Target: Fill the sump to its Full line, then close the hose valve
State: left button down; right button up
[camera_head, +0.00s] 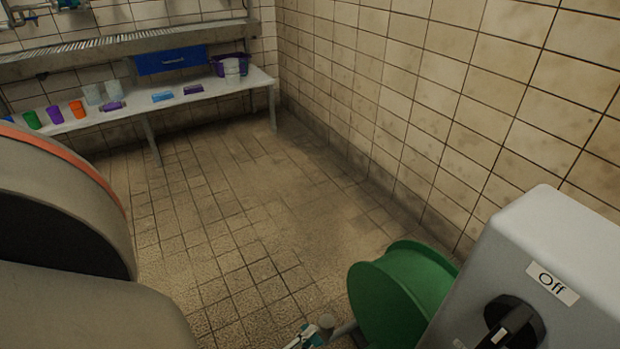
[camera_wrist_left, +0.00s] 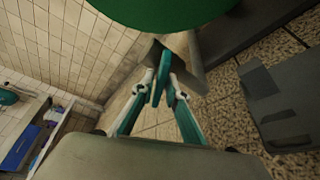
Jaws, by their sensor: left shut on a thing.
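My left gripper (camera_head: 315,333) shows only in part at the bottom edge of the head view, beside a green hose reel (camera_head: 395,293). In the left wrist view my left gripper (camera_wrist_left: 157,92) has its fingers brought together just below the green reel (camera_wrist_left: 165,10). It is shut on a small part that looks like the hose valve's handle, mostly hidden between the fingertips. A grey pipe end (camera_wrist_left: 195,50) is right beside the fingertips. The sump and its Full line do not show, so I cannot tell the water level. My right gripper is not in view.
A grey box (camera_head: 545,265) with a black rotary switch (camera_head: 512,325) and an "Off" label stands at the lower right. The middle floor is clear.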

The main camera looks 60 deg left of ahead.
pick_arm(q)
jog(key=shift+s, duration=0.1)
jog(key=c, duration=2.2)
grip_release()
jog(key=shift+o, duration=0.2)
jog(key=shift+a+r, duration=0.1)
jog(key=shift+o, duration=0.7)
jog(key=shift+w+a+r, duration=0.1)
jog(key=shift+w+r, duration=0.05)
jog(key=shift+r, duration=1.85)
jog(key=shift+w+a+r, duration=0.1)
jog(key=shift+w+r, duration=0.05)
jog(key=shift+r, duration=1.8)
notch_tip(320, 180, up, 2)
jog(key=shift+c, duration=0.7)
jog(key=shift+s, duration=0.15)
jog(key=shift+s+d, duration=0.1)
jog(key=shift+d, duration=0.05)
